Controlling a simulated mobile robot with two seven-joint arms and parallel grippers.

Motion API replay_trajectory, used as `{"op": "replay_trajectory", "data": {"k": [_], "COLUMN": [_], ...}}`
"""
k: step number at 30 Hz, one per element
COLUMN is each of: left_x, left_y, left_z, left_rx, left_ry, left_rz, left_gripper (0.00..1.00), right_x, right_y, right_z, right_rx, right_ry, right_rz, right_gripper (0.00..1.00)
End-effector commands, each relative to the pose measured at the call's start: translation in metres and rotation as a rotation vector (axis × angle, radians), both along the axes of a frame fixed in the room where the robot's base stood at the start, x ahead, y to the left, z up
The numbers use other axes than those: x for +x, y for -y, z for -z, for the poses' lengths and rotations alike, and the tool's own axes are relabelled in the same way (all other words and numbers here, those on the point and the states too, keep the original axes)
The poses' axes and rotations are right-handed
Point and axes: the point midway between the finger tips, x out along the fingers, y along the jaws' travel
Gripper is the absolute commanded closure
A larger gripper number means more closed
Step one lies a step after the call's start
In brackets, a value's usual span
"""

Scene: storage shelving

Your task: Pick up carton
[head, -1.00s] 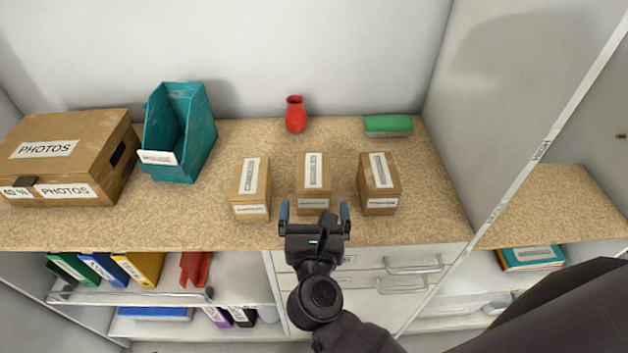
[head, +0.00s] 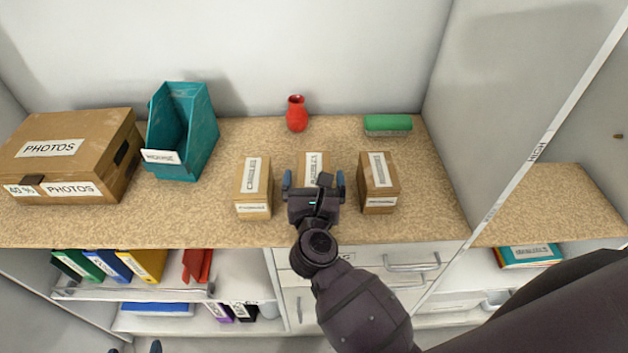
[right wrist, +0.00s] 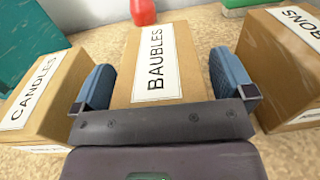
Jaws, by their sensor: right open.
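Three small brown cartons stand in a row on the counter. The middle carton (head: 312,160) is labelled BAUBLES in the right wrist view (right wrist: 150,65). The left carton (head: 254,185) reads CANDLES (right wrist: 40,85); the right carton (head: 380,185) has a label cut off, ending in ONS (right wrist: 290,60). My right gripper (head: 313,182) is open, its blue fingers on either side of the BAUBLES carton, with gaps visible. It hides that carton's front in the head view. Two fingertips of my left gripper (head: 134,348) show apart at the bottom edge, away from the cartons.
A red vase (head: 297,114) and a green brush (head: 387,124) stand behind the cartons. A teal file holder (head: 190,135) and a PHOTOS box (head: 75,150) are at left. The side wall (head: 470,120) bounds the counter at right. The neighbouring cartons are close to the fingers.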

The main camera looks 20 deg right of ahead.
Motion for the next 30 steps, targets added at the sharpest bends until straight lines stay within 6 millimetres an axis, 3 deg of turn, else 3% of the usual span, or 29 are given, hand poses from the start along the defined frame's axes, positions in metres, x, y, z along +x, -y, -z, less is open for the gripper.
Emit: {"op": "replay_trajectory", "data": {"k": [3,15,23,30], "left_x": [-0.002,-0.004,-0.003,0.001], "left_y": [0.0,-0.001,-0.001,-0.001], "left_z": [0.001,0.002,0.0,-0.011], "left_rx": [0.0,0.002,0.002,0.002], "left_ry": [-0.003,-0.008,-0.005,0.003], "left_rz": [0.0,-0.001,0.0,0.0], "left_gripper": [0.24,0.24,0.24,0.24], "right_x": [0.0,0.0,0.0,0.0], "right_y": [0.0,0.0,0.0,0.0], "right_z": [0.0,-0.001,-0.004,-0.038], "right_rx": [0.0,-0.001,0.001,0.003], "right_ry": [0.0,0.002,0.003,0.006], "right_rz": [0.0,0.0,0.0,0.001], "right_gripper": [0.03,0.62,0.62,0.62]}}
